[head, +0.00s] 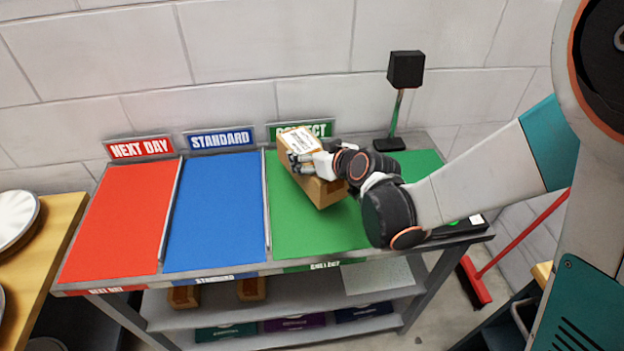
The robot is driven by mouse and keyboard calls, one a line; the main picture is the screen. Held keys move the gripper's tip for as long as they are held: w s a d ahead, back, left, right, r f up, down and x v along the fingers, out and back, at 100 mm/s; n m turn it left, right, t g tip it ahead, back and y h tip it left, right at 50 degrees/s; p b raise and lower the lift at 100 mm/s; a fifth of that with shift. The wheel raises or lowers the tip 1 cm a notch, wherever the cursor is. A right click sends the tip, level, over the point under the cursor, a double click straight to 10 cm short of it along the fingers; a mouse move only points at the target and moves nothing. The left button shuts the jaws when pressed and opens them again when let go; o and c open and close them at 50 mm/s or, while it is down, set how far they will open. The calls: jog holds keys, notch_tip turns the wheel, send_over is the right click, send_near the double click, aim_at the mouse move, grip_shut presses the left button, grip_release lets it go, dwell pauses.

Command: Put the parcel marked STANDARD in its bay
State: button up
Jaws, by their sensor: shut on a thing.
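A brown cardboard parcel (322,189) with a white label on top is in the head view, over the green bay. My gripper (302,163) is shut on it from the right. The label print is too small to read. I cannot tell whether the parcel touches the green surface or is held above it. The blue STANDARD bay (215,210) is empty, left of the parcel, with its blue sign (220,139) behind it.
The red NEXT DAY bay (120,220) is empty at the far left. The green COLLECT bay (300,235) lies under the parcel. Low metal dividers (266,205) separate the bays. A black box on a stand (405,70) rises at the back right. Parcels (251,288) sit on the lower shelf.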

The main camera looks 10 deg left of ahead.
jog(key=shift+f+b, duration=1.75)
jog(key=shift+f, duration=1.2)
jog(key=shift+f, duration=0.15)
jog(key=o, duration=2)
jog(key=shift+o, duration=0.2)
